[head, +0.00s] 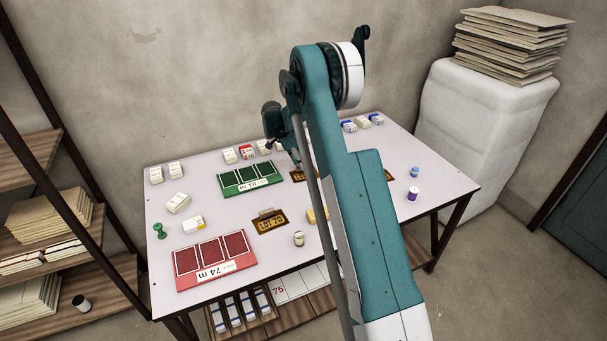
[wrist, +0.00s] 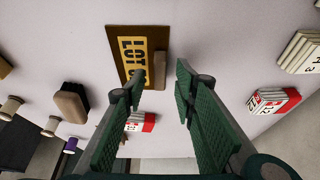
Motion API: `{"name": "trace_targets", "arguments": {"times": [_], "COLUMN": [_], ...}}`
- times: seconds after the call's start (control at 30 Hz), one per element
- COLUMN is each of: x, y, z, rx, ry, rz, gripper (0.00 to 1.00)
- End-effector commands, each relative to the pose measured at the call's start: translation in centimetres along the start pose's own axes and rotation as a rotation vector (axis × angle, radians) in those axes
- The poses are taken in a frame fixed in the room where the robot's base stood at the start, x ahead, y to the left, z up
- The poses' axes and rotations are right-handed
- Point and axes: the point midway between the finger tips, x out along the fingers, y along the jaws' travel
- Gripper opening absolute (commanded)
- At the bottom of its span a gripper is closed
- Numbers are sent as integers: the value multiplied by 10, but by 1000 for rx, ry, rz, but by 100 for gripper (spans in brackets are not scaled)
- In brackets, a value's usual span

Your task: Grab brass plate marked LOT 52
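In the wrist view a dark brown plate with a yellow lettered face (wrist: 121,38) lies on the table, with a tan block (wrist: 159,68) at its edge. Its lettering starts with LOT; I cannot read the number for sure. My gripper (wrist: 160,82) is open, its fingertips near the block, with nothing held between them. In the head view one lettered plate (head: 269,221) lies mid-table, its marking hard to read. A second plate (head: 297,176) is partly hidden behind my arm. A third brown piece (head: 389,175) shows just right of the arm. I cannot make out LOT 52 on any.
A green card (head: 251,179) and a red card (head: 215,261) lie on the white table (head: 182,215). Several small white, red and blue boxes stand along the back. A purple-topped piece (head: 412,194) stands at the right, and a green piece (head: 159,231) at the left edge.

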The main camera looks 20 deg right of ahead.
Motion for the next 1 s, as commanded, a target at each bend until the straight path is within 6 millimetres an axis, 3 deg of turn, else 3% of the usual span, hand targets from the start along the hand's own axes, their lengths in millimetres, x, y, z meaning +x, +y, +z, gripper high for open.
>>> {"name": "trace_targets", "arguments": {"times": [0.2,0.7,0.93,1.0], "x": [11,11,11,11], "y": [0,0,0,0], "z": [0,0,0,0], "rx": [0,-1,-1,-1], "ry": [0,0,0,0], "rz": [0,0,0,0], "gripper": [28,28,0,0]}}
